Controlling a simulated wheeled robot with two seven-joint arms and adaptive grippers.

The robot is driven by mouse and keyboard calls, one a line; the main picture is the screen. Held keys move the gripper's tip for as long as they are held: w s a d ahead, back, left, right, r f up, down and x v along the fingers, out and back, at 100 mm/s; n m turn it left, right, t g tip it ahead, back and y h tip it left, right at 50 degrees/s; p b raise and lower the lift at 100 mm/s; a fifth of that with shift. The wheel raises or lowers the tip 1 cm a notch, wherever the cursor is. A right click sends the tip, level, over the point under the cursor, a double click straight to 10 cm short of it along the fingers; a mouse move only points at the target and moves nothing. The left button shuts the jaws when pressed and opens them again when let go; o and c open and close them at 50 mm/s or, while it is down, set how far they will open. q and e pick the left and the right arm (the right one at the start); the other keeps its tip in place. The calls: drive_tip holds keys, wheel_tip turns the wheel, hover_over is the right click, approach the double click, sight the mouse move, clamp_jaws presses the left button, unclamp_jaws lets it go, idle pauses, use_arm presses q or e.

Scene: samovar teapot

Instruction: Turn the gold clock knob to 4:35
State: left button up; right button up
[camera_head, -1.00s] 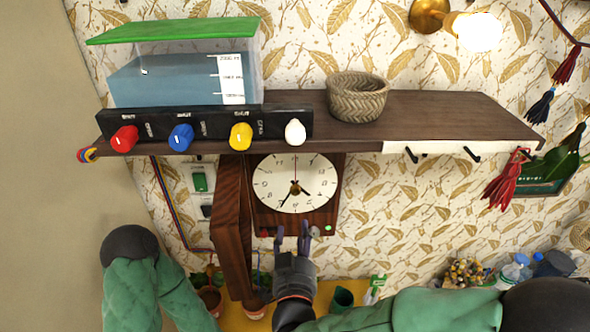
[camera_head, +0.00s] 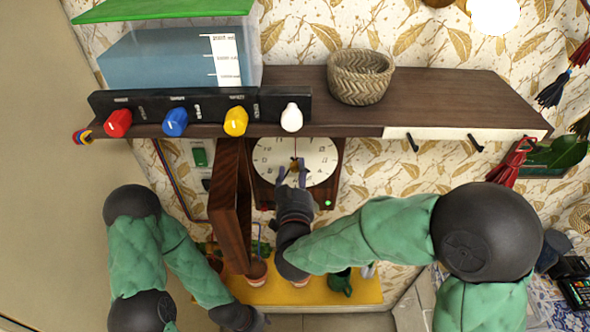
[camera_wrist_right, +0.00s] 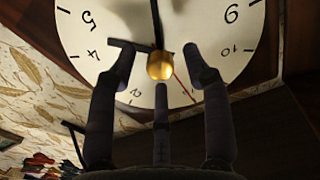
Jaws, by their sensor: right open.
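The round white clock face (camera_head: 325,158) hangs under the shelf in a dark wood case. Its gold knob (camera_wrist_right: 160,66) sits at the centre of the dial in the right wrist view. My right gripper (camera_head: 292,172) is over the lower dial; in the wrist view (camera_wrist_right: 163,66) its fingers are spread, one either side of the knob and a third below it. I cannot tell whether they touch it. In that upside-down view one black hand points near the 4 and another towards the 6, its end cut off. My left gripper (camera_head: 255,320) is low at the bottom edge, its fingers unclear.
An open wooden door (camera_head: 230,205) stands out just left of the clock. The shelf (camera_head: 450,95) above holds a basket (camera_head: 360,76) and a panel of coloured knobs (camera_head: 205,112). Plant pots stand on a yellow ledge (camera_head: 320,292) below.

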drive_tip(key=shift+w, duration=0.55)
clamp_jaws()
drive_tip(key=shift+f, duration=0.1)
drive_tip(key=shift+s+f+m+b, duration=0.1)
drive_tip(key=shift+m+b, duration=0.3)
drive_tip(key=shift+b, duration=0.4)
